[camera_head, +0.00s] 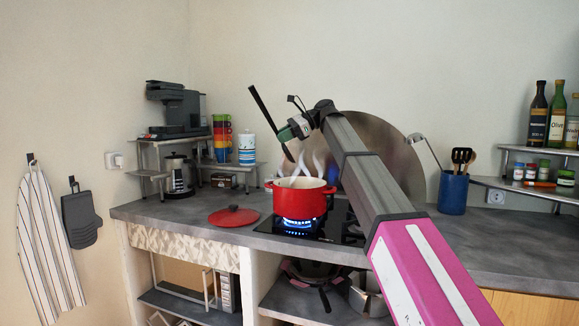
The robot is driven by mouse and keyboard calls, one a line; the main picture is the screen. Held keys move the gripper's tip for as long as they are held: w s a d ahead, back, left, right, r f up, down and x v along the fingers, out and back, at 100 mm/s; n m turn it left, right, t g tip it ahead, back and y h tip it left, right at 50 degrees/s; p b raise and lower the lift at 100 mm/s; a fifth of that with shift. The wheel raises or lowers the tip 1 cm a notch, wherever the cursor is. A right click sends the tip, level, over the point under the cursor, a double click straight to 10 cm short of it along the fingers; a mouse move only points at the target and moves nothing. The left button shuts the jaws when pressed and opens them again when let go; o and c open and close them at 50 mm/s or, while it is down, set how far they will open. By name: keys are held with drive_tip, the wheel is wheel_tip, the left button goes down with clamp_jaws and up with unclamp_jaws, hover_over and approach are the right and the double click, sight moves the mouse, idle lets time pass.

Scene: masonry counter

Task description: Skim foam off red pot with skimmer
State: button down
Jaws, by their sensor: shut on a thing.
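The red pot (290,208) stands upright on the black cooktop (337,226) with a blue flame under it. Pale contents show inside its rim, and wisps of steam rise. My gripper (284,135) is above the pot, apart from it, near its rear left side. It is shut on a long thin black handle (263,107) that slants up to the left, seemingly the skimmer's. The skimmer's head cannot be made out. Whether foam lies on the pale contents is too small to tell.
The red lid (233,216) lies on the counter left of the pot. A blue crock (453,193) with utensils stands right of my arm. A round metal disc (365,140) leans behind the cooktop. A coffee machine (178,108) and stacked cups (222,137) stand on the left shelf.

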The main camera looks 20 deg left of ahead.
sight(285, 147)
drive_tip(key=w+d, duration=0.3)
drive_tip(key=w, duration=0.2)
drive_tip(key=s+a+f, duration=0.1)
drive_tip(key=s, duration=0.1)
drive_tip(key=s+a+f, duration=0.1)
drive_tip(key=s+f, duration=0.1)
drive_tip(key=s+a+f, duration=0.2)
drive_tip(key=shift+s, duration=0.2)
drive_tip(key=w+d+f, duration=0.2)
drive_tip(key=w+f, duration=0.1)
drive_tip(key=f, duration=0.2)
drive_tip(key=w+d+f, duration=0.2)
drive_tip(key=w+f, duration=0.1)
drive_tip(key=f, duration=0.3)
drive_tip(key=shift+w+d+f, duration=0.15)
drive_tip(key=shift+w+d, duration=0.05)
drive_tip(key=shift+d, duration=0.05)
idle(1.3)
drive_tip(key=shift+d, duration=0.1)
idle(0.4)
